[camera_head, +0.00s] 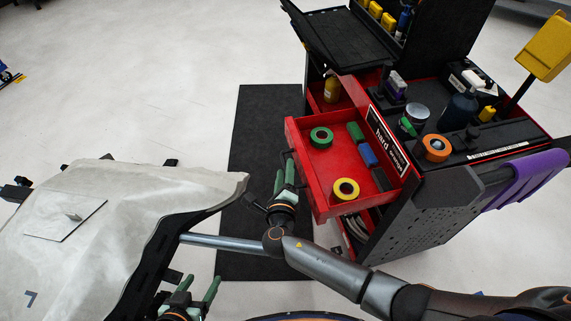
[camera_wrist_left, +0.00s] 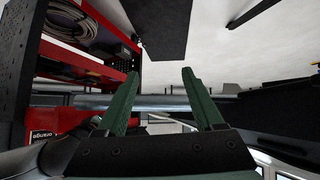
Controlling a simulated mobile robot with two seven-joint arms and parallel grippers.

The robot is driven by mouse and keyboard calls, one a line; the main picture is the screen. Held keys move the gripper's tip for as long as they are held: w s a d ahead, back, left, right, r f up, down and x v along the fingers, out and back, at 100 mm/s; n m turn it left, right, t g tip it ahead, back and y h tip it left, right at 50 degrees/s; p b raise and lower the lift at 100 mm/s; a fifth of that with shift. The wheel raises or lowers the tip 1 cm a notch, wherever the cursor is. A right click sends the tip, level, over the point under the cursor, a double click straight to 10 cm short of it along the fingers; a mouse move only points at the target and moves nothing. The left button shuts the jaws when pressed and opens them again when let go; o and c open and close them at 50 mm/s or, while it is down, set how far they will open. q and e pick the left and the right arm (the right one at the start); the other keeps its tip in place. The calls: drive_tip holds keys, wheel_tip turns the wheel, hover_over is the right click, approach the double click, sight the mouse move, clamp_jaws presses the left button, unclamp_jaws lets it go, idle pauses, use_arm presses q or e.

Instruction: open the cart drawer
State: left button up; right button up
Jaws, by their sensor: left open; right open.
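The red cart drawer (camera_head: 318,180) is pulled out from the tool cart (camera_head: 410,210) in the head view. It holds green and yellow tape rolls and small green and blue blocks. My right gripper (camera_head: 284,171) is open at the drawer's front, beside its dark handle (camera_head: 291,166); I cannot tell whether they touch. My left gripper (camera_head: 200,284) is open and empty at the bottom of the head view, away from the drawer. Its two green fingers are spread in the left wrist view (camera_wrist_left: 160,74), with the cart's red shelves (camera_wrist_left: 105,45) to the left.
A grey-white panel (camera_head: 120,200) on a dark stand fills the left. A black mat (camera_head: 262,120) lies on the floor before the cart. The cart top carries tape rolls, bottles and a purple cloth (camera_head: 525,175) at its side.

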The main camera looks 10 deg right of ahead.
use_arm(q)
drive_tip(key=shift+s+a+p, duration=0.45)
drive_tip(key=shift+s+a, duration=0.05)
use_arm(e)
drive_tip(key=v, duration=0.5)
use_arm(q)
drive_tip(key=shift+w+r, duration=0.1)
drive_tip(key=shift+w, duration=0.05)
